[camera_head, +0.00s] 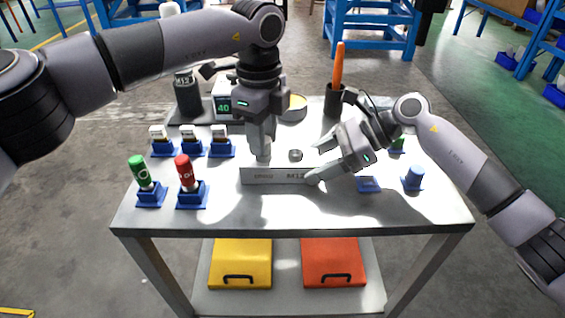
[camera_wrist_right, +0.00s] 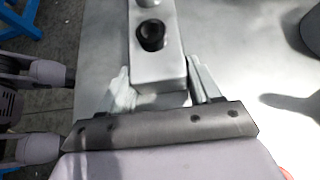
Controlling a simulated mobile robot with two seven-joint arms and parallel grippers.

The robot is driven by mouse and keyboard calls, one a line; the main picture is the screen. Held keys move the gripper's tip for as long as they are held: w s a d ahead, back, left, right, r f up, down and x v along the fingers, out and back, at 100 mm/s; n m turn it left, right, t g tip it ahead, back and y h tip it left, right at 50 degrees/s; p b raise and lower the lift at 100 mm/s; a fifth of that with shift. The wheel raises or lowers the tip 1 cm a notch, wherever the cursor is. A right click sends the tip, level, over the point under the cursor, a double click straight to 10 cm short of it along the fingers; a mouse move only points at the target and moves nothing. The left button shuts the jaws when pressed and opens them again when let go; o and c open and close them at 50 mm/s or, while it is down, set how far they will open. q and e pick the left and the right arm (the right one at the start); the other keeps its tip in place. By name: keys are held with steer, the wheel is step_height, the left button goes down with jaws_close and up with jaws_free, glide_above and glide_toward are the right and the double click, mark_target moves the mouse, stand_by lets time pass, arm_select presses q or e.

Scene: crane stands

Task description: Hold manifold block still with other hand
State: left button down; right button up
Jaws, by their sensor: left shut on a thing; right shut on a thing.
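The manifold block (camera_head: 272,175) is a light grey bar with lettering on its front, lying near the middle of the table. My right gripper (camera_head: 316,166) is shut on its right end. In the right wrist view the block (camera_wrist_right: 157,70) reaches in between the two fingers (camera_wrist_right: 160,88), with a dark round port on its top face. My left gripper (camera_head: 263,150) points straight down over the block's left part and is shut on a small pale piece at its top, mostly hidden by the fingers. A dark ring-shaped fitting (camera_head: 295,155) shows between the grippers.
A green bottle (camera_head: 140,172) and a red bottle (camera_head: 186,172) stand in blue holders on the left, before several small holders. A dark canister (camera_head: 187,93), a box reading 40 (camera_head: 223,106) and a cup with an orange-handled tool (camera_head: 339,65) stand behind. Blue holders (camera_head: 412,178) are right.

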arm_select(q)
steer(key=shift+r+n, duration=0.1)
steer(key=shift+n, duration=0.2)
steer(key=c, duration=0.7)
jaws_free()
steer(key=shift+c, duration=0.8)
